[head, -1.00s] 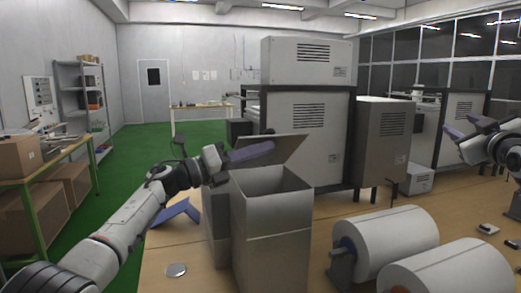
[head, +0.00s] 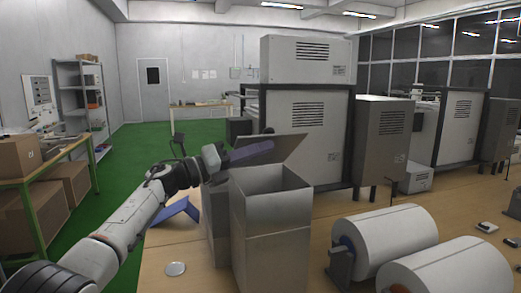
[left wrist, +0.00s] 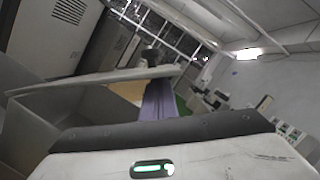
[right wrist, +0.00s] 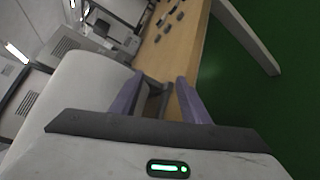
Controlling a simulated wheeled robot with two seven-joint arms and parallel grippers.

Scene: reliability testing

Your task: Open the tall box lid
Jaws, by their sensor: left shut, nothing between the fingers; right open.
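The tall grey box (head: 270,228) stands on the table in the middle of the head view, its top open and its inside walls showing. Its lid (head: 287,147) is raised and tilted up at the back edge. My left gripper (head: 262,148) is shut and empty, at the raised lid's left side; whether it touches the lid is hard to tell. In the left wrist view the lid (left wrist: 90,82) shows nearly edge-on, with the purple fingers (left wrist: 158,100) beyond it. My right gripper (right wrist: 157,98) is open and empty in the right wrist view, and out of the head view.
White rolls (head: 385,237) on stands lie to the right of the box. Grey machine cabinets (head: 305,125) stand behind it. A blue angled piece (head: 178,211) and a small round disc (head: 176,268) lie to the left. Small dark items (head: 487,227) lie at the far right.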

